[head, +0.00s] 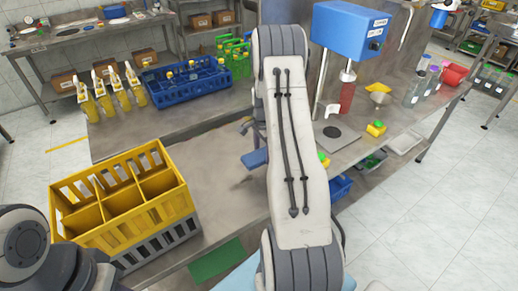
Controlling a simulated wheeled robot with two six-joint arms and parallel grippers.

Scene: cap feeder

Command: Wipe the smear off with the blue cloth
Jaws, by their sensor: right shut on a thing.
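The blue cloth (254,159) shows in the head view as a small blue piece just left of my right arm, over the grey worktop (213,195). My right gripper (246,126) is mostly hidden behind my own forearm; it is shut on the cloth. I cannot tell whether the cloth touches the worktop. I cannot make out the smear clearly; only a faint darker patch shows below the cloth. My left arm shows at the lower left, but its gripper is out of view.
A yellow crate (118,190) stands on a grey one at the left. A blue crate (186,80) with bottles and several yellow spray bottles (104,92) stand behind. A blue-headed machine (350,28) stands at the back right. A green pad (216,260) lies in front.

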